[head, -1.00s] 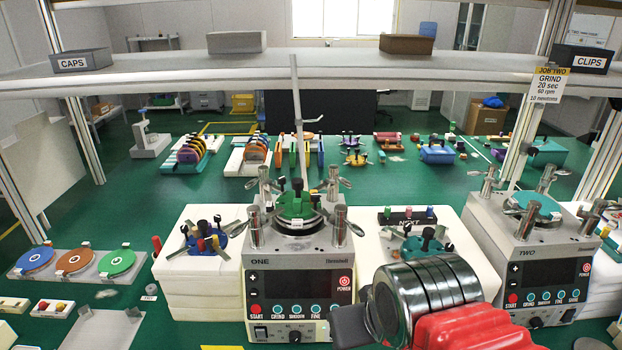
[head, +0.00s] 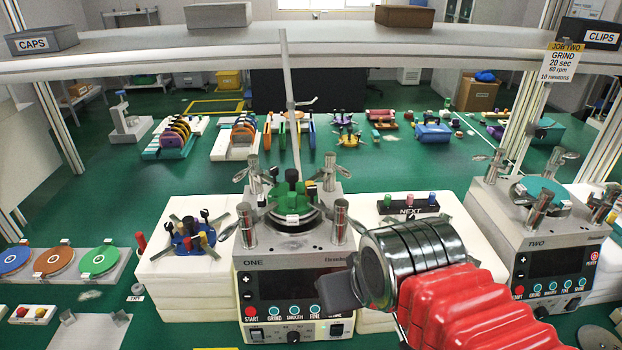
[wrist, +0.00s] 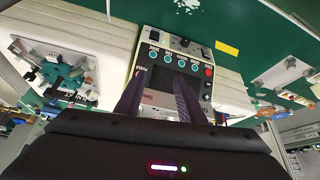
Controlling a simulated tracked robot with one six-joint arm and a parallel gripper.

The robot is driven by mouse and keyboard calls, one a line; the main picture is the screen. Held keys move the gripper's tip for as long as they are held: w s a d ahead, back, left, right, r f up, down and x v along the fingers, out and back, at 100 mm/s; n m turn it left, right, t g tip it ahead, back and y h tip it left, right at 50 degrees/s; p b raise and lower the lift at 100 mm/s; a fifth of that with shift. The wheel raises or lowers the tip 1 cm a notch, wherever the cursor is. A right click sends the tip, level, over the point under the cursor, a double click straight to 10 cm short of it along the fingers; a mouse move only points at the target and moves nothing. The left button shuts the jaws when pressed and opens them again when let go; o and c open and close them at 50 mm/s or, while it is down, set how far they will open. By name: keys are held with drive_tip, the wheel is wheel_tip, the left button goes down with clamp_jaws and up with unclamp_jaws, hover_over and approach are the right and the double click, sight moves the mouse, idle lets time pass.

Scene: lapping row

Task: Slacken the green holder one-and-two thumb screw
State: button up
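The green holder (head: 290,203) sits on the round plate on top of machine ONE (head: 292,270), between metal posts. Dark upright knobs (head: 291,176) stand on it; which is the one-and-two thumb screw I cannot tell. My gripper (head: 345,290) is in front of machine ONE at its right side, lower than the holder and apart from it. In the wrist view my gripper's two fingers (wrist: 160,85) stand apart with nothing between them, over the machine's front panel (wrist: 173,78). The green holder is not visible in the wrist view.
A blue holder (head: 190,236) lies on the white block at left. Machine TWO (head: 545,245) stands at right. A NEXT rack (head: 409,208) is behind my arm.

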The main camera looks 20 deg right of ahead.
drive_tip(key=w+r+m+g, duration=0.3)
drive_tip(key=w+r+m, duration=0.1)
drive_tip(key=w+r, duration=0.85)
wheel_tip(320, 180, up, 10)
drive_tip(key=f+m+g, duration=0.1)
drive_tip(key=m+g, duration=0.2)
drive_tip(key=m, duration=0.1)
hover_over(312, 188)
drive_tip(key=shift+w+r, duration=0.1)
drive_tip(key=shift+r, duration=0.15)
wheel_tip(312, 188, down, 14)
drive_tip(key=shift+r, duration=0.1)
idle(0.4)
drive_tip(key=shift+c, duration=0.4)
clamp_jaws()
